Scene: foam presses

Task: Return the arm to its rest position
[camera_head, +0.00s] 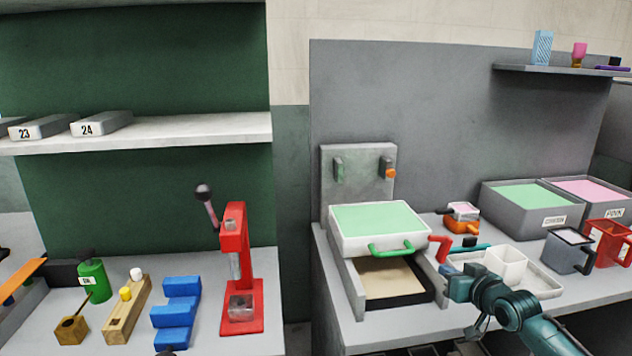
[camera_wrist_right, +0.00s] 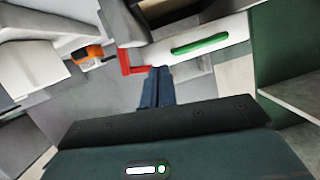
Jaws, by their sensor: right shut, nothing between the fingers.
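My right gripper (camera_head: 449,269) reaches in from the lower right in the head view, in front of the white tray and beside the press. In the right wrist view its two dark fingers (camera_wrist_right: 157,86) are together with nothing between them. The red handle (camera_wrist_right: 128,62) of the press appears just beyond the fingertips there; I cannot tell whether they touch. The foam press (camera_head: 378,232) has a white upper part with a green top and a green front handle (camera_head: 390,249).
A white tray (camera_head: 546,283) holding a white cup (camera_head: 506,263) stands close to my right gripper. Grey bins (camera_head: 530,222), a dark grey jug (camera_head: 568,252) and a red container (camera_head: 608,243) stand farther right. A red lever press (camera_head: 238,270) and blue steps (camera_head: 178,312) occupy the left bench.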

